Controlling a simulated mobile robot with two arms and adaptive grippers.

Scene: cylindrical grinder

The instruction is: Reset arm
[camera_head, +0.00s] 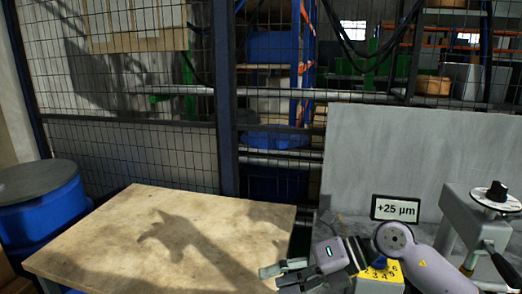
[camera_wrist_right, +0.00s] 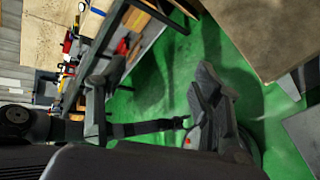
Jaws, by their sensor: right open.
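My right arm (camera_head: 425,262) reaches in from the lower right in the head view. Its gripper (camera_head: 277,274) points left beside the right end of the wooden table top, seemingly above it. The right wrist view shows the same gripper (camera_wrist_right: 150,82) with its two fingers spread wide apart and nothing between them. Green floor and a bench lie beyond the fingers. My left arm and left gripper are not in view.
A wooden table (camera_head: 120,230) is bare except for shadows. Right of it stand a grey panel (camera_head: 410,150), a "+25 µm" display (camera_head: 396,208), a yellow numbered block (camera_head: 380,273) and a knobbed grey machine (camera_head: 468,225). A blue barrel (camera_head: 45,208) is left; mesh fencing (camera_head: 130,155) runs behind.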

